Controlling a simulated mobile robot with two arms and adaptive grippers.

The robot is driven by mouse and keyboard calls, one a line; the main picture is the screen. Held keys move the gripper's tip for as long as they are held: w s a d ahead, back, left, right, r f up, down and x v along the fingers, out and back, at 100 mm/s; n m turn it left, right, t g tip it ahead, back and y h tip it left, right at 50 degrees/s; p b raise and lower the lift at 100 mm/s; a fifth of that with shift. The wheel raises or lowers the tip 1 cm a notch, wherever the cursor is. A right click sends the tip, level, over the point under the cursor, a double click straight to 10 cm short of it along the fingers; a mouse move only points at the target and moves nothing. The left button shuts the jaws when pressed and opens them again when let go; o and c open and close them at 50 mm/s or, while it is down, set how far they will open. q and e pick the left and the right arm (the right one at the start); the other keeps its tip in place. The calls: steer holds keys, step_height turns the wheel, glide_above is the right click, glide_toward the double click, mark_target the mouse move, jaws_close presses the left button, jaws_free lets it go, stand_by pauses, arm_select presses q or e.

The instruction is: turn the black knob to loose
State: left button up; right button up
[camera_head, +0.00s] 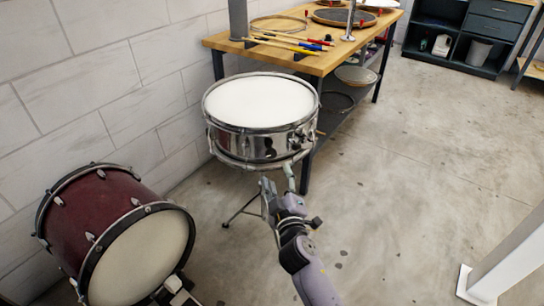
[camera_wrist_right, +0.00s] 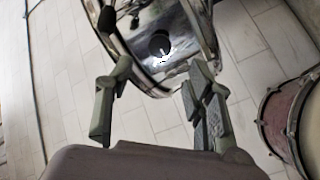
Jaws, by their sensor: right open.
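The chrome snare drum (camera_head: 262,98) with a white head stands on a stand beside the workbench. My right gripper (camera_head: 278,184) is just below the drum's near side. In the wrist view its fingers (camera_wrist_right: 156,100) are spread, with nothing between them, and the knob lies beyond the tips, apart from them.
A dark red bass drum (camera_head: 107,235) lies at the lower left near the block wall. The workbench (camera_head: 317,65) holds drumsticks (camera_head: 287,42) and drum parts. Dark cabinets (camera_head: 468,35) stand at the back right.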

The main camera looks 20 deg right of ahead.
mark_target(272, 156)
steer(key=w, duration=0.5)
steer(key=w+d, duration=0.1)
steer(key=w, duration=0.2)
steer(key=shift+b, duration=0.3)
steer(key=shift+w, duration=0.55)
arm_select(q)
steer(key=shift+w+r, duration=0.2)
steer(key=shift+r, duration=0.35)
steer(key=shift+w+r, duration=0.15)
steer(key=shift+r, duration=0.4)
arm_select(e)
steer(key=shift+c, duration=0.3)
steer(key=shift+c, duration=1.3)
steer(key=c, duration=0.8)
steer(key=shift+n, duration=1.2)
steer(key=shift+c, duration=0.2)
arm_select(q)
steer(key=shift+s+f, duration=0.2)
steer(key=shift+f, duration=0.3)
arm_select(e)
steer(key=shift+n, duration=0.4)
